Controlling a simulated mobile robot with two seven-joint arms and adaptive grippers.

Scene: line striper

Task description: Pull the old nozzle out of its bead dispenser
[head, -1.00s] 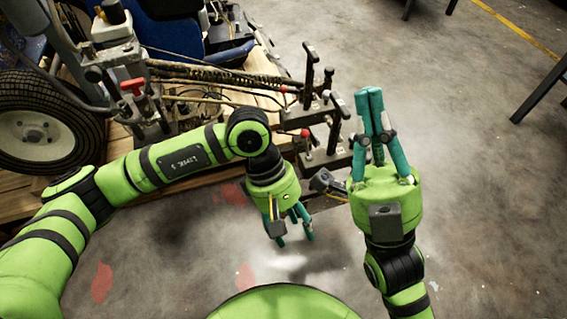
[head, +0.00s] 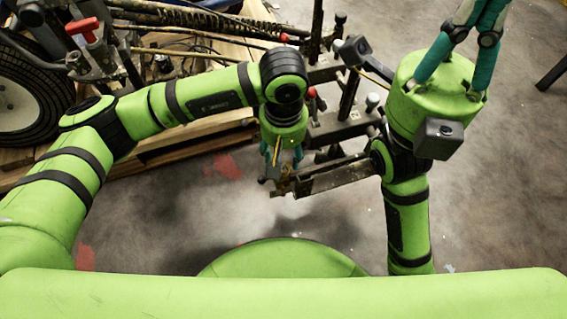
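My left gripper (head: 283,160) points down at the near end of a grey metal bar (head: 335,176) on the striper. Its fingers are partly hidden by its own body and small metal parts (head: 288,183) beside them, so I cannot tell whether they grip anything. I cannot single out the old nozzle or its bead dispenser for sure among these parts. My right gripper (head: 482,10) is raised at the top right, away from the bar. Its teal fingers run close together, with the tips cut off by the top edge.
Metal blocks and levers (head: 345,125) with a red knob stand just behind the bar. A wheel (head: 28,95), a red-handled valve (head: 85,28) and hoses are at the left, above wooden planks (head: 190,140). The concrete floor in front is clear.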

